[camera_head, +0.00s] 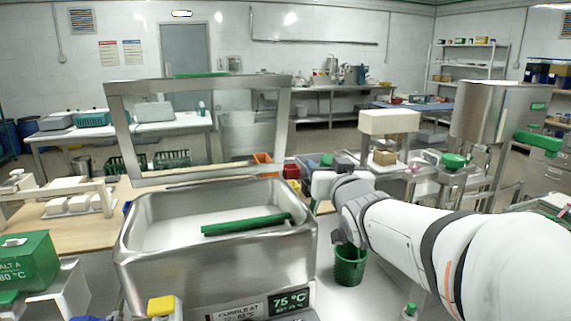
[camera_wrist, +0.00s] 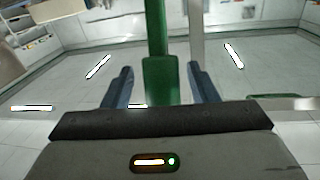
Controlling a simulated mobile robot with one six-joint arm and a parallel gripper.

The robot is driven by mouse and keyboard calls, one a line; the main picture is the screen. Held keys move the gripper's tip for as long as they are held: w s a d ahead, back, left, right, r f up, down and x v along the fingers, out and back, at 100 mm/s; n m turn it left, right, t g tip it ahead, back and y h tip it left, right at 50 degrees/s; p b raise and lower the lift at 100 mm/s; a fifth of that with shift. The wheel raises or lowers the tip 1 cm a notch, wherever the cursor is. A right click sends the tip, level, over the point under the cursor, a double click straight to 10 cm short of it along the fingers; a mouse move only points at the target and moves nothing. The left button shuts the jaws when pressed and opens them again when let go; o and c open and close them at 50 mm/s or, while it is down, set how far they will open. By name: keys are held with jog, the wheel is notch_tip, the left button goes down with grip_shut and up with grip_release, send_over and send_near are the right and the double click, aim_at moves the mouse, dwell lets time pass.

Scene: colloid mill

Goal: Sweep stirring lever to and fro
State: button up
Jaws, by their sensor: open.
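A long green bar (camera_head: 245,224), which looks like the stirring lever, lies slanted inside the steel vat (camera_head: 215,260). The dark hand at the end of my arm is by the vat's right rear corner; its fingertips cannot be made out in the head view. In the wrist view, my gripper (camera_wrist: 161,76) is open, with one blue-grey finger on each side of a green bar (camera_wrist: 160,78). Gaps show on both sides of this bar. I cannot tell whether it is the same bar as in the vat.
A steel frame (camera_head: 115,130) rises behind the vat. A green cup (camera_head: 349,266) stands right of the vat, below my arm. A green box (camera_head: 27,262) and a yellow-topped item (camera_head: 161,306) are at the front left. A steel hopper (camera_head: 490,112) stands at the right.

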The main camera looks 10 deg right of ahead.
jog(key=shift+c, duration=0.3)
grip_shut()
dwell(0.3)
